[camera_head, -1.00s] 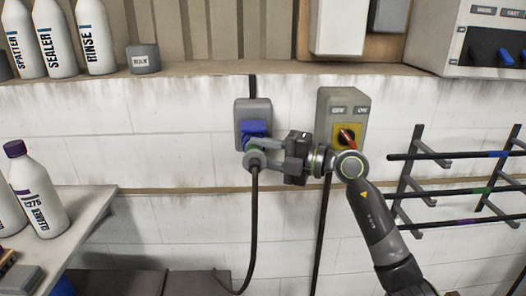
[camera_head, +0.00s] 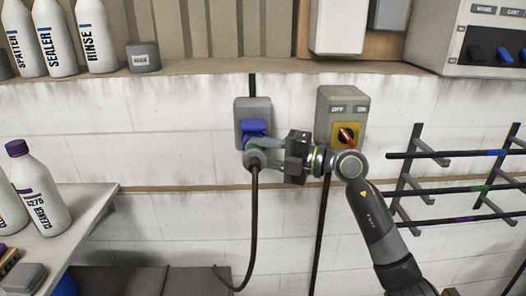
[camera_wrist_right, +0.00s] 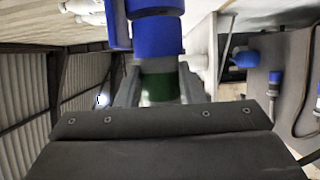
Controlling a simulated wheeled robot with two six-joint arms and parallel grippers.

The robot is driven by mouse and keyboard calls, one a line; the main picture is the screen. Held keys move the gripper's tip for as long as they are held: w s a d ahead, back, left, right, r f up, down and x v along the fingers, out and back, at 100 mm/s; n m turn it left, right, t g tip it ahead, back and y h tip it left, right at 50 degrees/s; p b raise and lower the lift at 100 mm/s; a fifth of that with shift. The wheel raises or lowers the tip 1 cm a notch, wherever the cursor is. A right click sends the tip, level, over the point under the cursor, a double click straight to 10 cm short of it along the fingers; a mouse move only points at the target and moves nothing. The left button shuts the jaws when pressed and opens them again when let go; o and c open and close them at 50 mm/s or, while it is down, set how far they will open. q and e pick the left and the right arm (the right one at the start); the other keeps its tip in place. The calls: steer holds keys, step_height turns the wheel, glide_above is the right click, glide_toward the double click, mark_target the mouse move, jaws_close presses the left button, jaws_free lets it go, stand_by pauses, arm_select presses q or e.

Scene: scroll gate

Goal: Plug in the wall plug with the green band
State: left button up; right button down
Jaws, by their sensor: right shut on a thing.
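The grey wall socket box (camera_head: 254,110) has a blue outlet (camera_head: 254,128) on its lower front. My right gripper (camera_head: 266,152) reaches in from the right and is shut on the wall plug with the green band. The plug's grey rear end (camera_head: 254,160) shows just below the blue outlet, with a black cable hanging from it. In the right wrist view the green band (camera_wrist_right: 160,88) sits between my fingers, with blue parts (camera_wrist_right: 156,36) directly beyond it. The plug appears to meet the outlet, but I cannot tell how deep it sits. My left gripper is not in view.
A grey switch box (camera_head: 342,104) with a red knob on a yellow plate is close right of my gripper. A rack with dark bars (camera_head: 440,190) stands further right. A shelf with bottles (camera_head: 96,38) runs above. A side table with a bottle (camera_head: 40,188) is at left.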

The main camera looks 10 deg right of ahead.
steer(key=shift+w, duration=0.25)
stand_by(0.3)
steer(key=c, duration=0.8)
jaws_free()
steer(key=o, duration=0.6)
steer(key=shift+c, duration=0.2)
steer(key=shift+d, duration=0.1)
steer(key=b+v, duration=0.8)
steer(key=v, duration=0.9)
steer(key=shift+s+b, duration=0.2)
steer(key=shift+b, duration=0.2)
